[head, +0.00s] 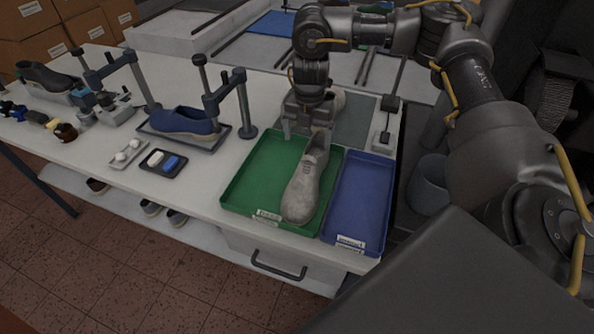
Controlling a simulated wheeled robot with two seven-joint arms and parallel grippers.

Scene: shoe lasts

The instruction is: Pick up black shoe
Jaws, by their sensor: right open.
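A dark, near-black shoe (46,76) sits on a stand at the far left of the table. A grey shoe (303,183) lies in the green tray (243,190), toe toward the front. A blue shoe (184,122) rests on a dark plate under a clamp post. My right gripper (306,126) is open, pointing down by the back edge of the green tray near the grey shoe's heel. I cannot tell whether it touches that shoe. My left gripper is out of view.
A blue tray (360,198) right of the green one is empty. Clamp posts (242,105) rise around the blue shoe. A grey bin (429,182) stands right of the table.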

